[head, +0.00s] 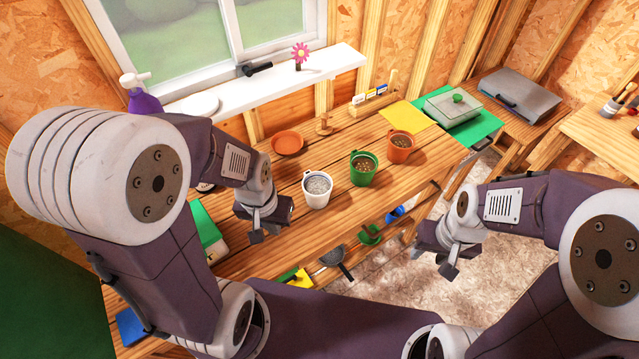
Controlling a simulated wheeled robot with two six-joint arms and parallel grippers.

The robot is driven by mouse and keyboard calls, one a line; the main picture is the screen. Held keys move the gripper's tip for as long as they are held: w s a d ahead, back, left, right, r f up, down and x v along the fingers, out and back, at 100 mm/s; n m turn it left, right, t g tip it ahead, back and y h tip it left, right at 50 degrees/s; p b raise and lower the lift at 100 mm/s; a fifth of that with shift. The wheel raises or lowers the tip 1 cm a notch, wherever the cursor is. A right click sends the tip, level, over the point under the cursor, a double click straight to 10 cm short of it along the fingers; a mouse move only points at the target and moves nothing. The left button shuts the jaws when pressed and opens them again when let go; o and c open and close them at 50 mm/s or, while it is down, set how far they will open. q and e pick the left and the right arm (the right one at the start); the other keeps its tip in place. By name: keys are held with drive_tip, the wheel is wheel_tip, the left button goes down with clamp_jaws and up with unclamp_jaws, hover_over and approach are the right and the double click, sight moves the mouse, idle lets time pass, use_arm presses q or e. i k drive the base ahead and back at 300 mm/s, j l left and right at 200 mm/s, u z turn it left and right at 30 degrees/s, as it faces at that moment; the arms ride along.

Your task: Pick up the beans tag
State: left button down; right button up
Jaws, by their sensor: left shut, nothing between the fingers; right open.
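A small wooden rack (392,78) at the back of the bench holds several small upright tags (370,95) in white, blue and yellow. Their lettering is too small to read, so I cannot tell which is the beans tag. My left gripper (258,236) is shut and empty above the front left of the bench, left of the white pot and well away from the rack. My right gripper (446,266) is open and empty, in front of the bench over the floor.
On the bench (330,220) stand a white pot (317,189), a green pot (363,168) and an orange pot (400,146). A terracotta saucer (287,143) and a yellow sheet (407,117) lie behind them. A lidded box (453,107) sits on a green mat.

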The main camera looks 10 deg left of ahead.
sight(373, 93)
drive_tip(key=i+l+u, duration=0.2)
drive_tip(key=u, duration=0.2)
drive_tip(key=i+l+u, duration=0.15)
drive_tip(key=l+u, duration=0.3)
drive_tip(key=i+l+u, duration=0.1)
drive_tip(key=l+u, duration=1.15)
